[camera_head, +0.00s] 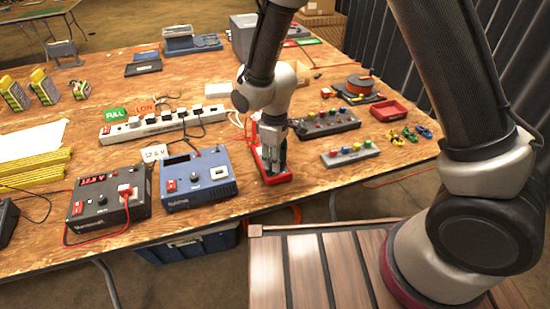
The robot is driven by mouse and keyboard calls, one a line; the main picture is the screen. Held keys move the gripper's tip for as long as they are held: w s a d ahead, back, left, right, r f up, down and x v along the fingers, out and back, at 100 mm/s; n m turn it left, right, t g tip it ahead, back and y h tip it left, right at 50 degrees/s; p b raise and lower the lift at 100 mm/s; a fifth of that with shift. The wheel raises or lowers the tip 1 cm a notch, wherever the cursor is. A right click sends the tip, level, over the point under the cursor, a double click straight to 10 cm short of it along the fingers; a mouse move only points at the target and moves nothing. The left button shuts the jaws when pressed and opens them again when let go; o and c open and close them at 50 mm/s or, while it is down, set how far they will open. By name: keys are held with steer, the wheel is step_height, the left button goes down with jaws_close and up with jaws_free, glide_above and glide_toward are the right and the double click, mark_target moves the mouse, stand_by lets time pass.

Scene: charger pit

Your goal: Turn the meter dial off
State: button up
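A red-edged device (287,179), which looks like the meter, lies on the wooden table near its front edge. My gripper (273,171) points down right over it and hides most of it, including any dial. I cannot tell whether the fingertips touch it. The fingers look close together, but the gap between them is too small to judge.
A blue power unit (198,186) and a dark unit with a red display (108,205) stand to the left. A white power strip (163,123) lies behind them. A grey button box (349,154) and a red tray (389,110) are to the right.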

steer(key=shift+o, duration=0.2)
step_height(320, 180, up, 12)
stand_by(0.5)
steer(key=s+d+r+m+t, duration=0.1)
steer(key=s+d+r+m, duration=0.3)
steer(key=d, duration=0.7)
steer(key=s+d+r+m+t, duration=0.2)
steer(key=s+d+r+m, duration=0.2)
steer(key=s+d+r, duration=0.3)
steer(key=s+d+r+m+t, duration=0.1)
steer(key=s+d+r+m, duration=0.3)
steer(key=d+r, duration=0.4)
steer(key=s+d, duration=0.1)
steer(key=d, duration=0.5)
steer(key=shift+s+d+r, duration=0.15)
steer(key=shift+s+d, duration=0.15)
steer(key=shift+d, duration=0.1)
